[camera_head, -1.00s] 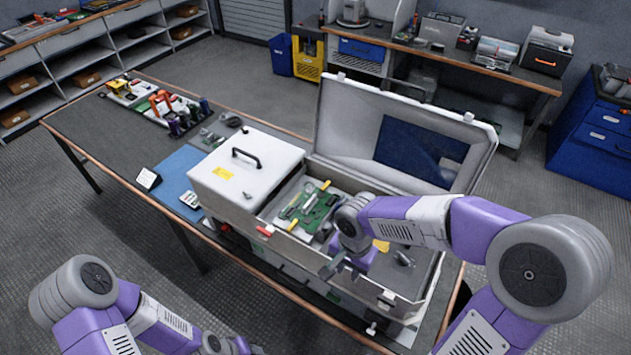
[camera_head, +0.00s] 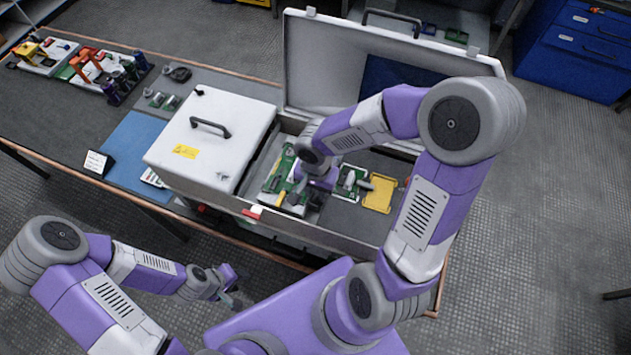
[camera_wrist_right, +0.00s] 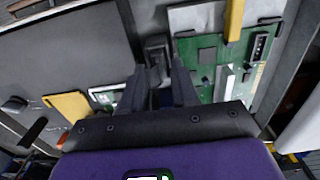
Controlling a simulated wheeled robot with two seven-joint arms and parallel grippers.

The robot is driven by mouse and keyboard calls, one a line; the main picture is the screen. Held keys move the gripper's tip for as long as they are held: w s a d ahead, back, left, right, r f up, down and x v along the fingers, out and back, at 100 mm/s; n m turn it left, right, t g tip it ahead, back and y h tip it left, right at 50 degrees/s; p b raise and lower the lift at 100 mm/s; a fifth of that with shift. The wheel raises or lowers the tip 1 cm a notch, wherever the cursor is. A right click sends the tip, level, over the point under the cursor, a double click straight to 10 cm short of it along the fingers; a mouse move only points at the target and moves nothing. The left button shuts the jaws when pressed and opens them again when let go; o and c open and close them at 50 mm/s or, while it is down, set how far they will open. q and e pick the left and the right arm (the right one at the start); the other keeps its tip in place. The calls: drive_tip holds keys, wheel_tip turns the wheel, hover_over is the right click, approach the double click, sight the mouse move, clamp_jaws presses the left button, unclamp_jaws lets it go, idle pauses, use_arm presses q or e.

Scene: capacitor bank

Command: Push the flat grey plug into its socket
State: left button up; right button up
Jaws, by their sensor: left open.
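My right gripper (camera_head: 302,196) reaches down into the open grey case (camera_head: 330,238), over the near right part of a green circuit board (camera_head: 279,172). In the right wrist view its two fingers (camera_wrist_right: 158,75) close in on a dark grey block (camera_wrist_right: 157,46), which looks like the flat grey plug, beside the left edge of the green board (camera_wrist_right: 207,62). Whether the plug touches anything below is hidden. I cannot single out its socket; the board carries a black connector (camera_wrist_right: 260,46) and a white one (camera_wrist_right: 224,82). My left gripper (camera_head: 236,287) is open and empty, in front of the table.
The raised case lid (camera_head: 330,75) stands behind my right arm. A white box with a handle (camera_head: 205,150) is left of the board. A yellow plate (camera_head: 379,193) and a small green board (camera_head: 350,181) lie right of my right gripper. A blue mat (camera_head: 133,147) lies farther left.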

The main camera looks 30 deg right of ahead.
drive_tip(key=shift+s+f, duration=0.15)
drive_tip(key=shift+f, duration=0.3)
drive_tip(key=shift+c, duration=0.2)
drive_tip(key=c, duration=0.4)
clamp_jaws()
